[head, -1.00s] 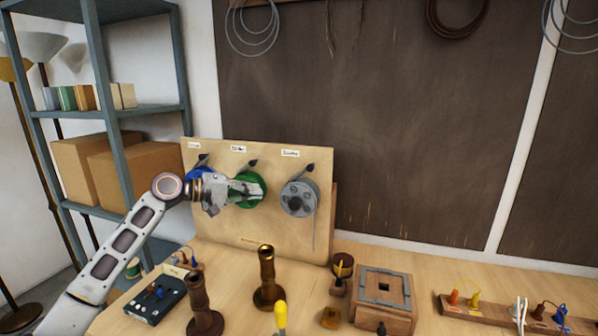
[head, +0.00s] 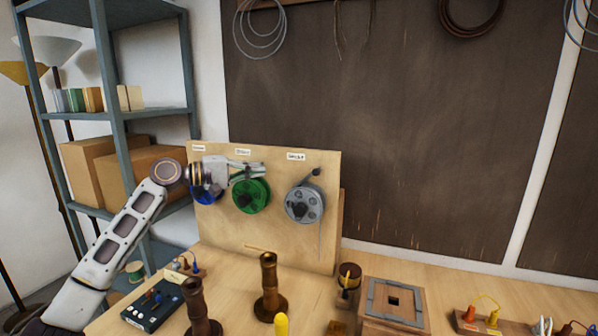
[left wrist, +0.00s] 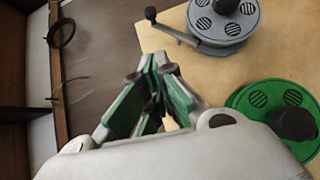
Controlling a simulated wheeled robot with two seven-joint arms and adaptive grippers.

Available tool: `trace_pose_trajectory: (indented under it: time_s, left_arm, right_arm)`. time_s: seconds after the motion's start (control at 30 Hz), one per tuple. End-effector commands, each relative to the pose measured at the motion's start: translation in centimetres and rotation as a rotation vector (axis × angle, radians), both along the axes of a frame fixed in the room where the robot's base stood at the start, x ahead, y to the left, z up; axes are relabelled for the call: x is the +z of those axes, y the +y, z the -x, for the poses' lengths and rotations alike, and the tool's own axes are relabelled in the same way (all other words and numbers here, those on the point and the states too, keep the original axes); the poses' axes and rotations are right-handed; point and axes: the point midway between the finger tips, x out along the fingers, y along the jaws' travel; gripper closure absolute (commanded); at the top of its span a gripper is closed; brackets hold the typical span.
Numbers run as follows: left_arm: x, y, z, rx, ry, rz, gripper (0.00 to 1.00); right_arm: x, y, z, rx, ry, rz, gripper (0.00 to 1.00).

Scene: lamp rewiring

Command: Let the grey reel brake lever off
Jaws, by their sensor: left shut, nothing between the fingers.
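The grey reel (head: 304,203) hangs at the right of the upright wooden board, with a wire strand running down from it. Its dark-knobbed brake lever (head: 316,172) sits at the reel's upper edge. In the left wrist view, the lever (left wrist: 172,29) slants from its knob to the rim of the grey reel (left wrist: 228,20); I cannot tell whether it presses on it. My left gripper (head: 262,168) is shut and empty, above the green reel and left of the grey lever. Its fingertips (left wrist: 153,65) point up in the wrist view, apart from the lever. My right gripper is out of view.
The green reel (head: 251,197) hangs just below my left gripper, and a blue reel (head: 205,193) is partly hidden by it. On the bench are two brown turned posts (head: 269,290), a wooden block (head: 393,301) and a black control box (head: 153,306). Space before the grey reel is clear.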

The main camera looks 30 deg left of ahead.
Motion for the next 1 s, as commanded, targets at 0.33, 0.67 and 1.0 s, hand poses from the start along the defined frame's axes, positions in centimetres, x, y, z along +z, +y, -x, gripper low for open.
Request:
trace_pose_trajectory:
  time_s: [0.33,0.67,1.0]
  left_arm:
    - [-0.1,-1.2,-2.0,0.000,0.002,-0.003,1.00]
    - [-0.1,-2.6,-4.3,0.000,0.000,-0.002,1.00]
    - [-0.3,-3.8,-6.2,0.000,0.000,-0.001,1.00]
  right_arm:
    - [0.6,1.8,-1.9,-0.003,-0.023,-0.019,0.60]
    - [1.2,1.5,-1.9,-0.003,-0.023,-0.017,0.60]
    - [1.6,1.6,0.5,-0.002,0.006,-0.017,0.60]
